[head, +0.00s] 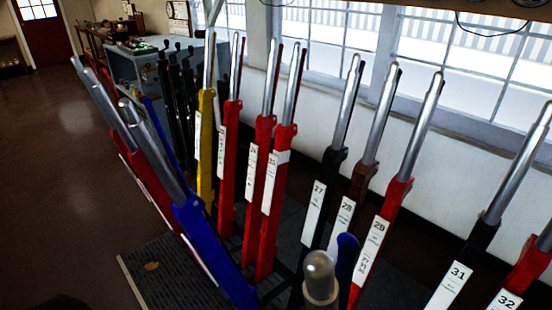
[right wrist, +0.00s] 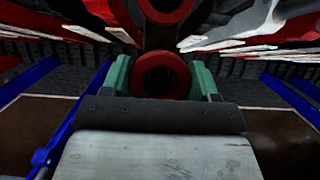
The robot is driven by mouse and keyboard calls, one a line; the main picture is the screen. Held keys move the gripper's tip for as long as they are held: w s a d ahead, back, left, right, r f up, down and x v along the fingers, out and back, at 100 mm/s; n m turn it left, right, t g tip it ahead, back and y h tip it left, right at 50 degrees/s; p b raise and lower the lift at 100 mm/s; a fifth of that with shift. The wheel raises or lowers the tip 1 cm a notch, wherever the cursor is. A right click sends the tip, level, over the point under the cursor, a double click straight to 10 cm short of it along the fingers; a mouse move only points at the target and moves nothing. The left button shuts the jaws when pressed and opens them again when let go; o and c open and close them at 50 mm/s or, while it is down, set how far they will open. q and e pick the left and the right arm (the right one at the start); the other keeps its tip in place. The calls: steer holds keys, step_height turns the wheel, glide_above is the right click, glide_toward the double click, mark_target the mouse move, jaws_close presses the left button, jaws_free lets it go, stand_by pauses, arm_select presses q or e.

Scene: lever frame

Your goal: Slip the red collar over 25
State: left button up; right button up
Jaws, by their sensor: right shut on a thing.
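In the right wrist view my right gripper (right wrist: 161,78) has its two green fingers closed on the sides of the red collar (right wrist: 138,76), a round ring with its opening facing the camera. The head view shows neither gripper nor the collar. In the head view a red lever (head: 277,215) with a bright steel handle stands left of black lever 27 (head: 323,185). Its white plate seems to read 25, but the digits are too small to be sure. No lever visibly passes through the collar. My left gripper is in neither view.
Brown lever 28 (head: 366,178) and red lever 29 (head: 396,195) stand to the right. A blue lever (head: 215,245) leans forward at left. A steel handle end (head: 319,266) rises close at the bottom. Open floor (head: 60,180) lies at far left.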

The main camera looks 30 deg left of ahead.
steer(key=shift+r+p, duration=1.7)
steer(key=shift+r, duration=1)
